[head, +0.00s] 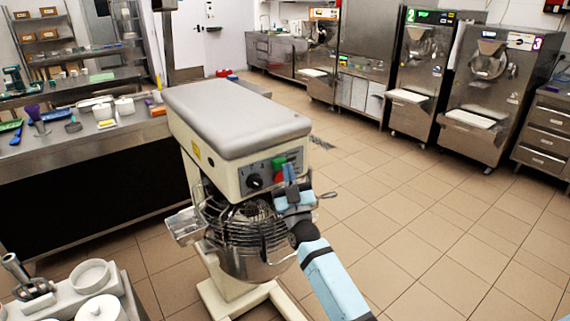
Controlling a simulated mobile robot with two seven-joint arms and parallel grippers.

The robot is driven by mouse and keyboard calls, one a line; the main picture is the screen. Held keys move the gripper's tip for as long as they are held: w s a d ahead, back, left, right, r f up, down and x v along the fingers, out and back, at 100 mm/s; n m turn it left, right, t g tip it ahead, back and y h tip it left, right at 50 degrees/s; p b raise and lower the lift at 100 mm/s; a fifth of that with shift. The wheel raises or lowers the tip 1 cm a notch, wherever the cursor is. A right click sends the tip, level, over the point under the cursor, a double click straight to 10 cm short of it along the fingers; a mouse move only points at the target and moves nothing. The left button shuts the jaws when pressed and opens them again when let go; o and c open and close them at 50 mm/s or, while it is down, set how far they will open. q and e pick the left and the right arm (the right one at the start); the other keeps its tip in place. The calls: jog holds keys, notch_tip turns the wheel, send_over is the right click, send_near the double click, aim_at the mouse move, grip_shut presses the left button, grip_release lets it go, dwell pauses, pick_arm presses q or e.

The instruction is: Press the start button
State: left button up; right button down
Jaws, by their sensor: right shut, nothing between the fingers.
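The mixer (235,110) stands in the middle of the head view, with a grey top and a cream body. Its front panel carries a green button (279,161), a red button (279,173) below it and a black knob (254,181) to the left. My right gripper (289,170) is shut and empty, its fingertips at the panel just right of the two buttons. The fingers may cover part of the buttons' right side, and I cannot tell whether they touch either. My left gripper is out of view.
A wire guard and steel bowl (246,264) sit below the panel, close to my right arm. A steel counter (80,147) with tools stands left. Batch freezers (489,90) line the back right. The tiled floor (430,235) on the right is clear.

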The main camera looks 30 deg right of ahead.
jog(key=shift+w+r, duration=0.15)
jog(key=shift+r, duration=0.45)
jog(key=s+p, duration=0.1)
jog(key=s+f+p, duration=0.1)
jog(key=s, duration=0.1)
jog(key=shift+s+f, duration=0.2)
jog(key=shift+s, duration=0.1)
jog(key=shift+s, duration=0.1)
dwell(0.4)
